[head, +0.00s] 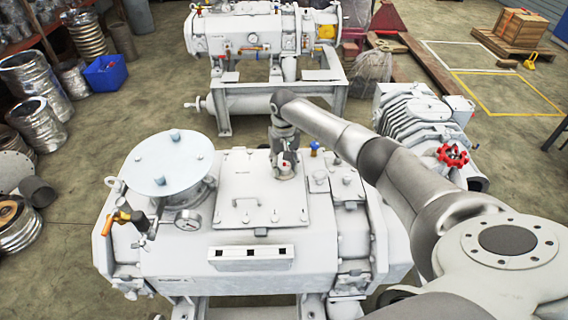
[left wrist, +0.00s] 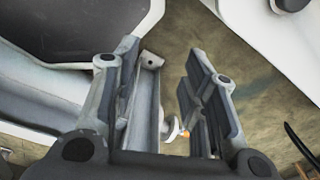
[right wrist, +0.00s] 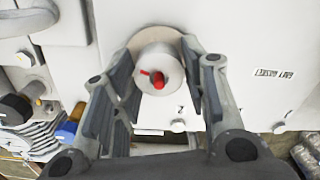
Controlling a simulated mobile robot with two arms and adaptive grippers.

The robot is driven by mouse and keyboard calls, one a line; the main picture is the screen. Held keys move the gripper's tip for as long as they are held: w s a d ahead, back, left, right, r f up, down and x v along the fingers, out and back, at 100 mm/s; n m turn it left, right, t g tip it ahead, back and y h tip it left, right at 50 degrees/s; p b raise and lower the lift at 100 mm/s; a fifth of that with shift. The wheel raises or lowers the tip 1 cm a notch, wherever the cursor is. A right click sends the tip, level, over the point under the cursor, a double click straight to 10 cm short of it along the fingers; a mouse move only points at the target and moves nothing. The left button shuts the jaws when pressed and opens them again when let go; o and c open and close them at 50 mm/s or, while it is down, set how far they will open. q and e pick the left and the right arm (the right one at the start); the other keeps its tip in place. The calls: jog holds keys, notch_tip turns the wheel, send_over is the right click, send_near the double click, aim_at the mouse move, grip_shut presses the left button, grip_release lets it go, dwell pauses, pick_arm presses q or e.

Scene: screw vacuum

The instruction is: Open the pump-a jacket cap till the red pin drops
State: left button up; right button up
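A large white pump (head: 160,255) fills the front of the head view. A white round jacket cap (right wrist: 160,62) with a red pin (right wrist: 157,78) at its centre stands out from the pump's flat plate in the right wrist view. My right gripper (head: 285,163) points down at the top of the pump, where it hides most of the cap. In the right wrist view its fingers are apart on either side of the cap, with gaps visible. My left gripper (left wrist: 160,90) is open and empty, seen only in the left wrist view. No pump label is readable.
On the pump are a round flange plate (head: 168,162), a gauge (head: 188,220) and an orange-handled valve (head: 122,217). A ribbed unit with a red handwheel (head: 452,155) stands right. A second white pump (head: 240,35) stands behind. Floor at the left is partly clear.

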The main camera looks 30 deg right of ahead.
jog(key=c, duration=0.5)
jog(key=shift+n, duration=0.3)
jog(key=n+p, duration=0.1)
jog(key=n, duration=0.4)
jog(key=shift+r, duration=0.1)
jog(key=n, duration=0.5)
jog(key=shift+a+n, duration=0.1)
jog(key=shift+n, duration=0.3)
jog(key=n, duration=0.6)
jog(key=shift+s, duration=0.1)
jog(key=n+b, duration=0.1)
jog(key=n, duration=0.4)
jog(key=shift+s+n, duration=0.1)
jog(key=shift+n, duration=0.2)
